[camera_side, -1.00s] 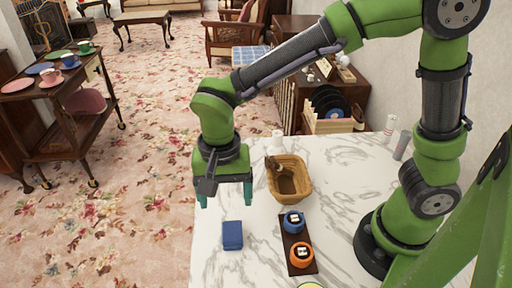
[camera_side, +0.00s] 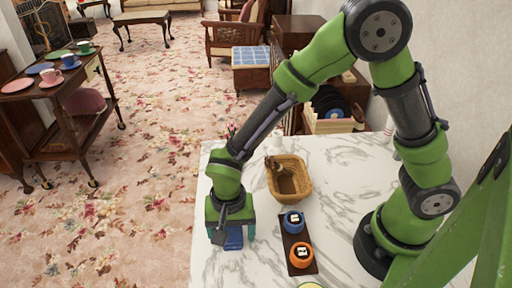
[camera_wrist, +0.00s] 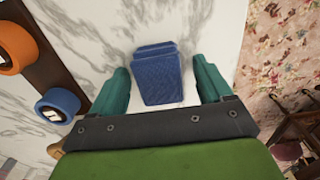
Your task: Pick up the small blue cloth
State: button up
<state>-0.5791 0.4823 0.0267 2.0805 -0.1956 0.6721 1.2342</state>
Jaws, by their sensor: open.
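The small blue cloth (camera_side: 234,238) lies folded on the white marble table, partly hidden behind my gripper in the side view. In the wrist view the cloth (camera_wrist: 160,78) shows as a blue folded block between my two teal fingers. My gripper (camera_side: 231,236) is low over the cloth, its fingers on either side of it. The wrist view shows my gripper (camera_wrist: 161,85) open, with a gap between each finger and the cloth.
A dark wooden tray (camera_side: 289,239) to the right holds a blue roll (camera_side: 293,221) and an orange roll (camera_side: 301,255). A wicker basket (camera_side: 290,182) stands behind it. The marble table's (camera_side: 345,165) left edge is close to the cloth.

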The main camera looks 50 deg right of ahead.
aim_at(232, 231)
jog(key=c, duration=1.1)
notch_tip(232, 231, up, 10)
jog(key=shift+r, duration=0.1)
